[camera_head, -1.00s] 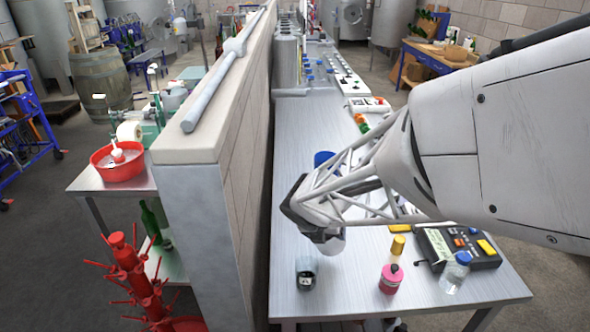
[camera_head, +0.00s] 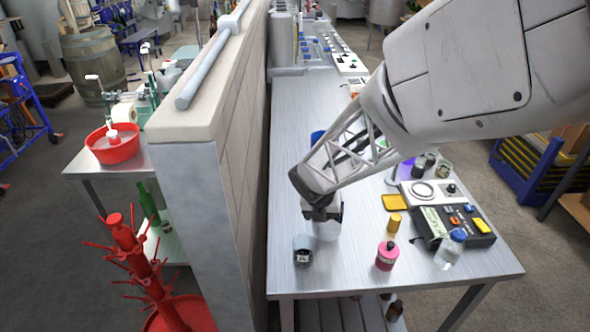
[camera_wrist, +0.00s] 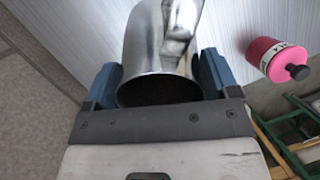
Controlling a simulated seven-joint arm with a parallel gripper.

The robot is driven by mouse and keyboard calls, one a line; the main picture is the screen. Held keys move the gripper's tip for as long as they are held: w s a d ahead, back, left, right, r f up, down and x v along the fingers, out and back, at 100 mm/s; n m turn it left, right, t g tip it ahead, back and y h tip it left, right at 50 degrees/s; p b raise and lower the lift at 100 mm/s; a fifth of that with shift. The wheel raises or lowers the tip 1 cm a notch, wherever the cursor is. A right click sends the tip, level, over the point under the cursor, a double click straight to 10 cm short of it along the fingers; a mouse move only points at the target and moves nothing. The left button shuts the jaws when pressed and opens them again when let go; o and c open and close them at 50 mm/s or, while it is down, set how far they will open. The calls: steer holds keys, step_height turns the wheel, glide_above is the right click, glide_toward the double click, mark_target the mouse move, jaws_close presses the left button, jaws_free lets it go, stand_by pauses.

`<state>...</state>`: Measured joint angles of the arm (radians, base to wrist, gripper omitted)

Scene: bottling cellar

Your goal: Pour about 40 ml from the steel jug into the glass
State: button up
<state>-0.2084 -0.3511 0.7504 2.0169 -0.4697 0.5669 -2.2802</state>
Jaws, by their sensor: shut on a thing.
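The steel jug (camera_head: 328,229) is shiny and grey, and it is in my gripper (camera_head: 322,207) above the near part of the steel bench. In the wrist view the jug (camera_wrist: 152,40) sits between the two blue fingers of my gripper (camera_wrist: 160,76), its dark opening facing the camera. I cannot tell whether its base touches the bench. The glass (camera_head: 303,246) is a small clear vessel with a dark patch low on it. It stands upright on the bench just left of and nearer than the jug, apart from it. Its contents are unclear.
A wall (camera_head: 235,130) runs along the bench's left side. The bench front is clear.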

steer(key=shift+w+d+f+g+y, duration=0.15)
steer(key=shift+w+d+g+y, duration=0.15)
steer(key=shift+w+g+y, duration=0.25)
steer(key=shift+w+d+f+g+y, duration=0.3)
steer(key=shift+g+y, duration=0.15)
steer(key=shift+g, duration=0.3)
